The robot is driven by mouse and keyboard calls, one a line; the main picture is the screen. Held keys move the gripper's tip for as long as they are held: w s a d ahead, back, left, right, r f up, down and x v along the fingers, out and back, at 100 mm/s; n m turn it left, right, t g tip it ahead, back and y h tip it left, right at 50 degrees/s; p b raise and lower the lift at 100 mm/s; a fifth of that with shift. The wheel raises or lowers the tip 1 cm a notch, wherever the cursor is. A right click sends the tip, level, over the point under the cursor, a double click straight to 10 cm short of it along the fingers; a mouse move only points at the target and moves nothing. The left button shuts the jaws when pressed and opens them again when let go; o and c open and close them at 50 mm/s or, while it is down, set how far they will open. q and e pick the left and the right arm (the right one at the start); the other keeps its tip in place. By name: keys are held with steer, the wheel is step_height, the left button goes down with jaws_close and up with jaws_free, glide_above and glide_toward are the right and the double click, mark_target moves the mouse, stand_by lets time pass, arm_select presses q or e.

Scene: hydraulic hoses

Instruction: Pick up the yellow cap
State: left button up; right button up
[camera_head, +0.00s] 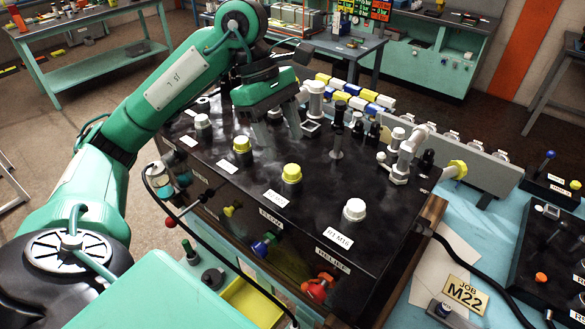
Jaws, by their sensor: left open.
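Two yellow caps sit on fittings on top of the black hydraulic box: one nearer the middle (292,173) and one farther left (242,144). My left gripper (281,136) is open and empty, fingers pointing down over the back part of the box, behind and between the two yellow caps. It appears apart from both. My right gripper is out of view.
White caps stand in the same row, at the front right (354,209) and back left (203,121). Upright black and grey fittings (337,130) stand right of my gripper. A black hose runs along the box front.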

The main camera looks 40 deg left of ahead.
mark_target(292, 168)
arm_select(q)
steer(key=shift+s+d+f, duration=0.1)
steer(key=shift+d+f, duration=0.05)
steer(key=shift+f, duration=0.2)
steer(key=shift+d+f+p, duration=0.15)
steer(key=shift+f+p, duration=0.55)
steer(key=shift+f, duration=0.05)
steer(key=p+x, duration=0.1)
steer(key=x, duration=0.1)
steer(key=shift+f, duration=0.35)
steer(key=shift+d+f+p, duration=0.15)
steer(key=shift+f+p, duration=0.2)
steer(key=shift+f, duration=0.25)
steer(key=c, duration=1.1)
